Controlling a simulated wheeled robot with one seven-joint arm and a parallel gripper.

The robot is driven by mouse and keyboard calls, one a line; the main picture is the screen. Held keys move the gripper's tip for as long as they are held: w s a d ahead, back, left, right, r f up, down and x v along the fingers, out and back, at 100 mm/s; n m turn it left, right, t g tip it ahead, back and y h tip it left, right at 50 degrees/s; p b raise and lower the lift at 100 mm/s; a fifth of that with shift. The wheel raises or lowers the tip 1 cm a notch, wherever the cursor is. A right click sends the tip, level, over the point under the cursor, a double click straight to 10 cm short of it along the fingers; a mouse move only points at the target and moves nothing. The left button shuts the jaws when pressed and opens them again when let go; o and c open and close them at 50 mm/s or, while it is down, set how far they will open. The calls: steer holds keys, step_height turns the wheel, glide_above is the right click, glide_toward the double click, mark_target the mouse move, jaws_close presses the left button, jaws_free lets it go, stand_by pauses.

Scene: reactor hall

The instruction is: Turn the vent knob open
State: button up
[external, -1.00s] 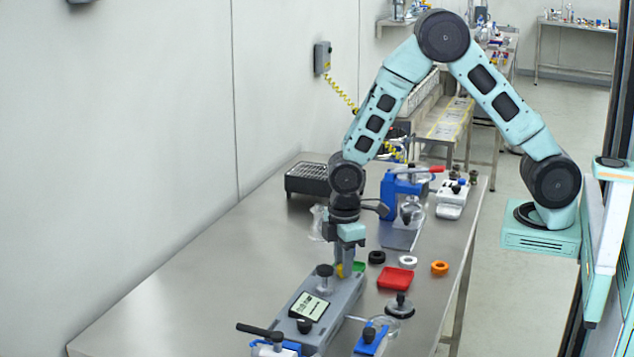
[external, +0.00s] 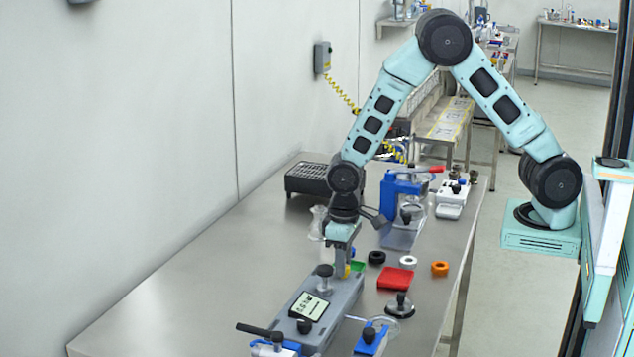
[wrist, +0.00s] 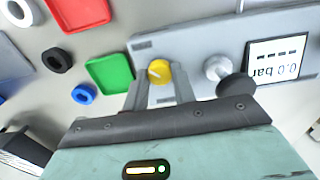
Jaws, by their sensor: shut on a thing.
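The yellow vent knob (wrist: 159,72) sits on the face of a grey instrument panel (wrist: 205,40) in the wrist view, with a pale mark across it. My gripper (wrist: 160,78) is shut on the knob, one finger on each side of it. In the external view my gripper (external: 343,274) points straight down at the far end of the grey unit (external: 345,297). Only a little of the yellow knob (external: 347,270) shows there beside the fingers.
On the unit, a display (wrist: 275,60) reads 0.0 bar, and a dark-capped post (wrist: 234,86) stands near my fingers. Green (wrist: 110,74) and red (external: 394,278) trays and several coloured rings lie beside it. The table's left side is bare.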

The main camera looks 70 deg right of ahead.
steer(key=shift+r, duration=0.1)
stand_by(0.3)
steer(key=o, duration=1)
step_height(320, 180, up, 17)
steer(key=shift+r+b, duration=0.15)
steer(key=shift+b, duration=1)
steer(key=s+a+f+n, duration=0.1)
steer(key=s+n, duration=0.1)
steer(key=s, duration=0.6)
steer(key=s+a+f+n, duration=0.2)
steer(key=s+n, duration=0.1)
steer(key=s, duration=0.5)
steer(key=s+a+f+n, duration=0.1)
steer(key=s+n, duration=0.1)
steer(key=s, duration=0.7)
steer(key=shift+a+f+n+y, duration=0.15)
steer(key=shift+f+n+y, duration=0.15)
steer(key=shift+f, duration=0.1)
